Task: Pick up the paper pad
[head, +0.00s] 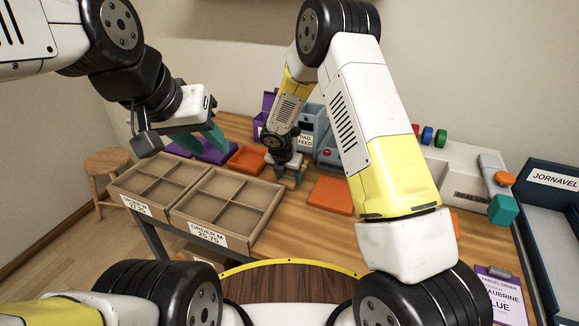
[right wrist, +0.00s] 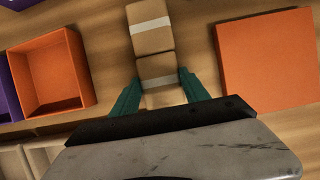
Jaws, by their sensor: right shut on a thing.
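In the head view my right gripper (head: 289,176) is low over the table, in front of the feeder labelled PAD FEED (head: 306,140); the pad is too small and hidden to make out there. My left gripper (head: 202,139) hangs above the purple pieces at the left, its teal fingers apart and empty.
An open orange box (head: 246,158) lies left of my right gripper and a flat orange panel (head: 331,195) lies right of it. Two divided cardboard order trays (head: 228,203) stand at the front left. A white machine (head: 455,170) stands at the right.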

